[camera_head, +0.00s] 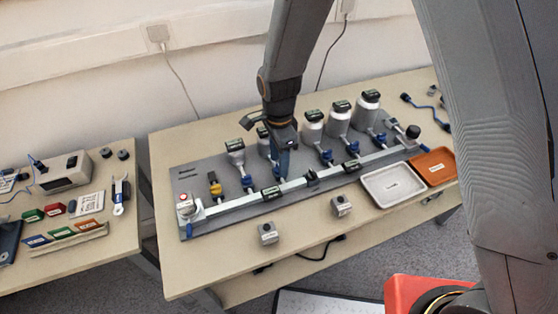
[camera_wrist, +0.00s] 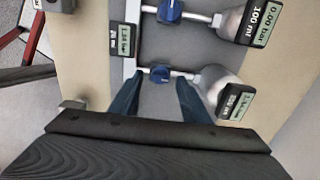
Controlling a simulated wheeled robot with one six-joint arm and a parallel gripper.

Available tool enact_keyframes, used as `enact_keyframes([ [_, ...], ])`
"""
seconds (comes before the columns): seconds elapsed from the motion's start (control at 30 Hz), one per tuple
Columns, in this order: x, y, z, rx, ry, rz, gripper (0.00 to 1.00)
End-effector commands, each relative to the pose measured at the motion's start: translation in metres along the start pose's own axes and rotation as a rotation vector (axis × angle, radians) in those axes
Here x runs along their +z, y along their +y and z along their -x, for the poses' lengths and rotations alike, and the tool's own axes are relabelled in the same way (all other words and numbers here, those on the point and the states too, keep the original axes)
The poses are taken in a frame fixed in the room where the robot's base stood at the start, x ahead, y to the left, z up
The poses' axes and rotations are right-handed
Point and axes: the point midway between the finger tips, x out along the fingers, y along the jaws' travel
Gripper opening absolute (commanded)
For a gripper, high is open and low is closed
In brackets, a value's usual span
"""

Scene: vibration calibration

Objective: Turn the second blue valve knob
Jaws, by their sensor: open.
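My gripper (camera_head: 285,168) points down over the grey panel of the valve rig, at the second bottle from the left in the head view. In the wrist view my gripper (camera_wrist: 158,88) is open, with one dark blue finger on each side. A blue valve knob (camera_wrist: 159,74) shows between and just past the fingertips, and I see no contact. In the head view this knob is hidden by the gripper. Another blue knob (camera_wrist: 169,10) is higher in the wrist view. The leftmost blue knob (camera_head: 247,182) and a blue knob (camera_head: 326,157) right of the gripper show in the head view.
White bottles with displays (camera_head: 235,153) line the panel's back. A pale rail (camera_head: 235,204) runs along the front. A white tray (camera_head: 393,186) and an orange tray (camera_head: 434,166) lie right. Two small grey blocks (camera_head: 268,234) stand on the clear front tabletop.

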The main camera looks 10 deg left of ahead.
Motion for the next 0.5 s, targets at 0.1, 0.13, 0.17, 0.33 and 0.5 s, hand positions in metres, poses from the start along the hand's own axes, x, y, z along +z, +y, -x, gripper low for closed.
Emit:
enact_keyframes([
  [0.1,-0.0001,0.0004,-0.0078,0.000,0.000,0.000,0.43],
  [0.13,-0.0001,0.0005,-0.0091,0.001,0.000,0.000,0.43],
  [0.17,-0.0001,0.0005,-0.0100,0.001,0.000,0.000,0.43],
  [0.33,-0.0002,0.0002,-0.0113,0.000,0.000,0.000,0.43],
  [0.5,-0.0002,0.0001,-0.0111,0.000,0.000,0.000,0.33],
])
